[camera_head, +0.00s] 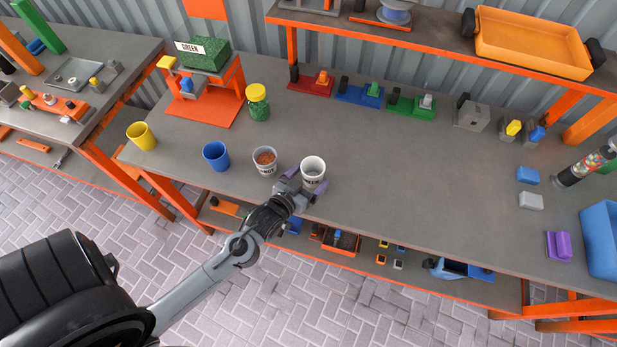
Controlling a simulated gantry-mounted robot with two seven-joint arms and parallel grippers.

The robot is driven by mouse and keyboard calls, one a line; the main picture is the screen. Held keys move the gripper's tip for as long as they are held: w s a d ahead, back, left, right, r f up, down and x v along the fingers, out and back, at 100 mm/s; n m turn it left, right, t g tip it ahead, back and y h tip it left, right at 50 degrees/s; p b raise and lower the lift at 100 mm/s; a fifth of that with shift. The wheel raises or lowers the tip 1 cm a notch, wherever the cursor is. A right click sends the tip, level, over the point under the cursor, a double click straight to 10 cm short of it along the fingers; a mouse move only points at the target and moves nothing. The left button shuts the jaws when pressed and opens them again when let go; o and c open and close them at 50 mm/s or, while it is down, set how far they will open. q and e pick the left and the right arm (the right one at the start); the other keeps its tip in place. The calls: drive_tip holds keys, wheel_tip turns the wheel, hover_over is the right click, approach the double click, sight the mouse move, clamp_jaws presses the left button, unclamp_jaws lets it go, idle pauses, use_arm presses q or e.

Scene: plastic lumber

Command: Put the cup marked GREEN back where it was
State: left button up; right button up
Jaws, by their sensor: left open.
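A white cup (313,169) stands upright near the table's front edge, with a dark label too small to read. My left gripper (305,182) is open at this cup, with its purple fingertips on either side of the cup's lower front; I cannot tell whether they touch it. A second white cup (265,166), holding reddish-brown granules, stands just left, its label also unreadable. My right gripper is not in view.
A blue cup (216,158) and a yellow cup (141,138) stand further left. A yellow-lidded jar (258,108) with green contents stands behind. Coloured fixtures line the back, under a shelf with an orange tray (530,45).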

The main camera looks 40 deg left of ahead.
use_arm(q)
drive_tip(key=shift+r, duration=0.1)
drive_tip(key=shift+s+r, duration=0.1)
drive_tip(key=shift+s, duration=0.1)
drive_tip(key=s+d+m+g, duration=0.1)
drive_tip(key=s+d+g, duration=0.1)
drive_tip(key=s, duration=0.4)
drive_tip(key=s+d+m+g+h+p, duration=0.1)
drive_tip(key=s+d+g, duration=0.2)
drive_tip(key=s+g, duration=0.2)
drive_tip(key=s+d+r+m+g+h, duration=0.1)
drive_tip(key=s+d+g, duration=0.1)
drive_tip(key=s, duration=0.4)
drive_tip(key=shift+s+d+m+g, duration=0.3)
drive_tip(key=shift+s+g, duration=0.1)
drive_tip(key=shift+g, duration=0.5)
